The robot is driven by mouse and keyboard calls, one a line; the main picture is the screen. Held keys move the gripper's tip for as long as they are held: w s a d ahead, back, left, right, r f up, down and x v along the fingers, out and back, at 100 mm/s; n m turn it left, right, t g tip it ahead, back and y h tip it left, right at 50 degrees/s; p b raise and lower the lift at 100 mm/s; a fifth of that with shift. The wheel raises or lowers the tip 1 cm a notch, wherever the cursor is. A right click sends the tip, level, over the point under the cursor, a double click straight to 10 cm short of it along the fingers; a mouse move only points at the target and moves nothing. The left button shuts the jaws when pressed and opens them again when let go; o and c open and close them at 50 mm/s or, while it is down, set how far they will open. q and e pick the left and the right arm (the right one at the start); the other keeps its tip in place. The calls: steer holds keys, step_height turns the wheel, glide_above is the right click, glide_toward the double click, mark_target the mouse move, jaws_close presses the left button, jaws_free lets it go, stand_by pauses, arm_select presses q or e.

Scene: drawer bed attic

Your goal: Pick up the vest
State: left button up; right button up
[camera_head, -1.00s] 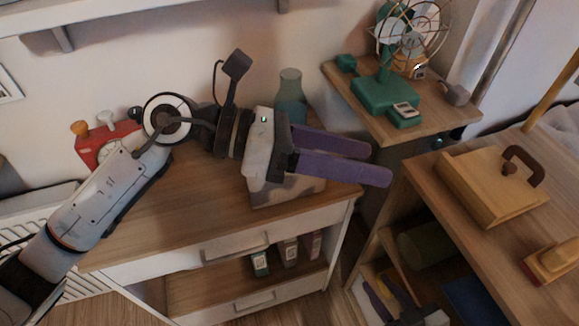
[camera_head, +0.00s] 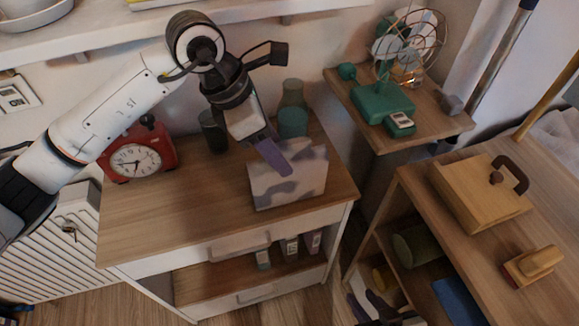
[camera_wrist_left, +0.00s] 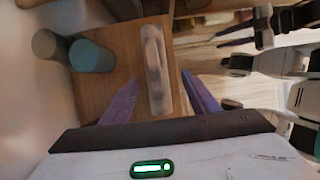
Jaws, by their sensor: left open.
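The vest appears to be the grey and beige camouflage-patterned, slab-shaped piece (camera_head: 292,183) standing upright on the wooden dresser top (camera_head: 190,215). From above, in the left wrist view, it is a narrow strip (camera_wrist_left: 154,68) lying between the two finger lines. My left gripper (camera_head: 272,157) points down at its top edge with purple fingers apart. In the left wrist view these fingers (camera_wrist_left: 160,98) are open on either side of the vest. I cannot tell whether they touch it. My right gripper (camera_head: 371,309) is low at the bottom edge, partly cut off, with fingers spread and empty.
Behind the vest stand a teal-and-green vase (camera_head: 293,118) and a dark jar (camera_head: 214,131). A red clock (camera_head: 138,158) is at the dresser's left. A green fan (camera_head: 384,103) stands on a side table, right. The dresser's front middle is clear.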

arm_select(q)
steer(key=p+x, duration=0.1)
steer(key=x, duration=0.6)
steer(key=shift+w, duration=0.35)
steer(key=shift+a, duration=0.1)
steer(key=c, duration=1.1)
